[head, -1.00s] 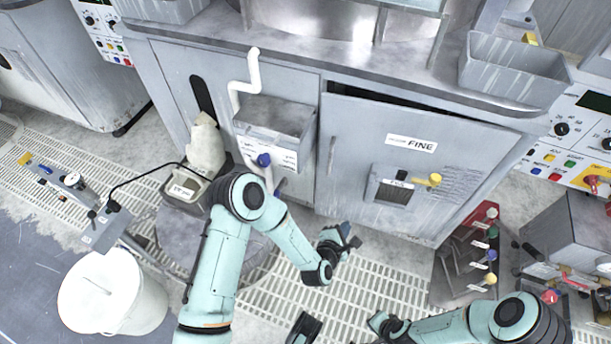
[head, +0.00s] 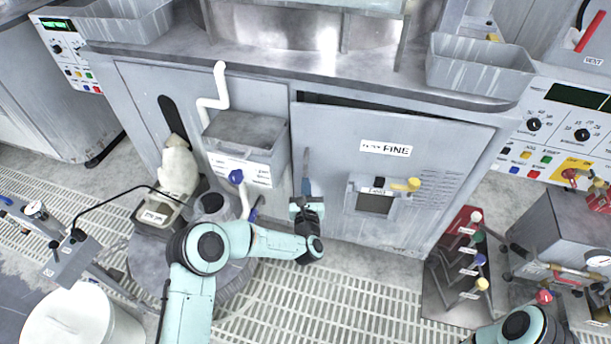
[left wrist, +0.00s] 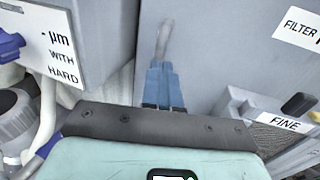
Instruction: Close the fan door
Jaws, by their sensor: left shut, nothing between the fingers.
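The grey cabinet door (head: 340,135) bears a label ending in FINE; I see no label reading fan. It stands ajar, with a dark gap along its top edge. Its upright bar handle (head: 306,160) is near its left edge and also shows in the left wrist view (left wrist: 165,38). My left gripper (head: 306,187) is shut and empty, its blue fingertips (left wrist: 160,68) at the handle's lower end in front of the door. I cannot tell whether they touch. My right gripper is out of view; only part of my right arm shows at the lower right.
A latch box with a yellow knob (head: 413,184) sits on the door. A grey box (head: 240,135) with a blue knob is left of the door. A rack of coloured knobs (head: 455,280) stands right of it. Grated floor (head: 340,305) lies in front.

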